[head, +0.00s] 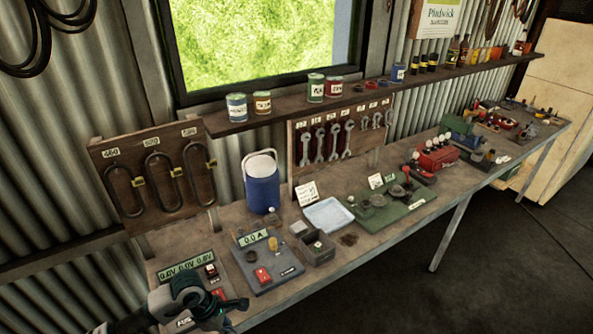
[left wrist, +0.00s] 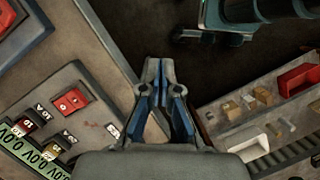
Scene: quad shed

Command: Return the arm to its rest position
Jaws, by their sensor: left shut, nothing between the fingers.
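My left gripper (left wrist: 158,68) is shut and empty in the left wrist view, its blue-grey fingers close together. My left arm (head: 188,298) enters the head view at the bottom left, over the front left edge of the workbench (head: 285,300). It hides part of a grey panel (head: 184,262) with a 0.0V display. That panel also shows in the left wrist view (left wrist: 75,95), to the left of the fingers. My right gripper is not in view.
A grey panel (head: 285,262) marked 0.0 A, a blue cooler (head: 262,186) and a pale blue tray (head: 328,214) stand on the bench. Boxes and a red bin (left wrist: 298,79) lie lower down. Open floor lies front right.

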